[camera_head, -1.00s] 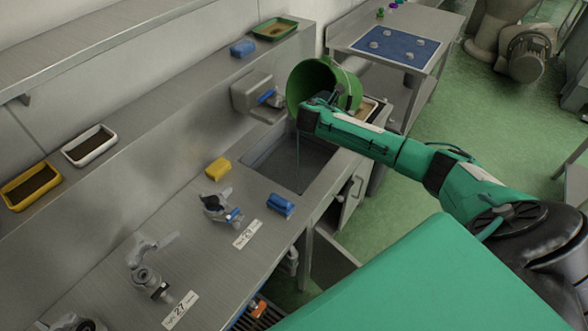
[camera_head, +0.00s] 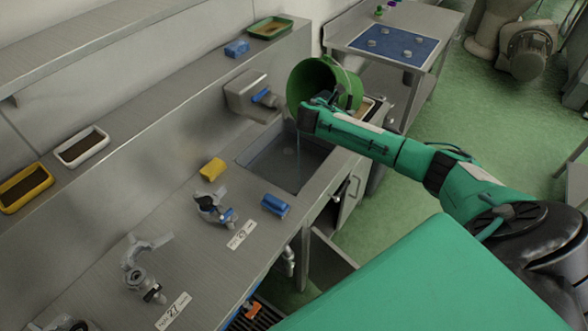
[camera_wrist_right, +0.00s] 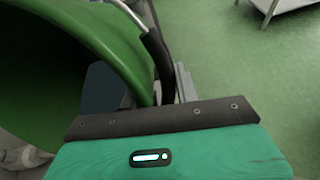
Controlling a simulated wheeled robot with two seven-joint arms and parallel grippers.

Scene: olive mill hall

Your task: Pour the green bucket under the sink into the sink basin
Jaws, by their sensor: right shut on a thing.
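The green bucket (camera_head: 322,80) is tipped on its side above the sink basin (camera_head: 290,163), its open mouth facing left. A thin stream of liquid falls from its lower rim into the basin. My right gripper (camera_head: 318,104) is shut on the bucket and holds it up over the far side of the basin; its fingertips are partly hidden. In the right wrist view the bucket (camera_wrist_right: 95,45) fills the upper left, with its dark handle grip beside it. My left gripper is not in view.
A yellow sponge (camera_head: 212,169), a blue sponge (camera_head: 275,205) and a valve part (camera_head: 212,209) lie on the counter left of the basin. A wall dispenser (camera_head: 252,95) stands close to the bucket. A cabinet door (camera_head: 350,200) hangs open below.

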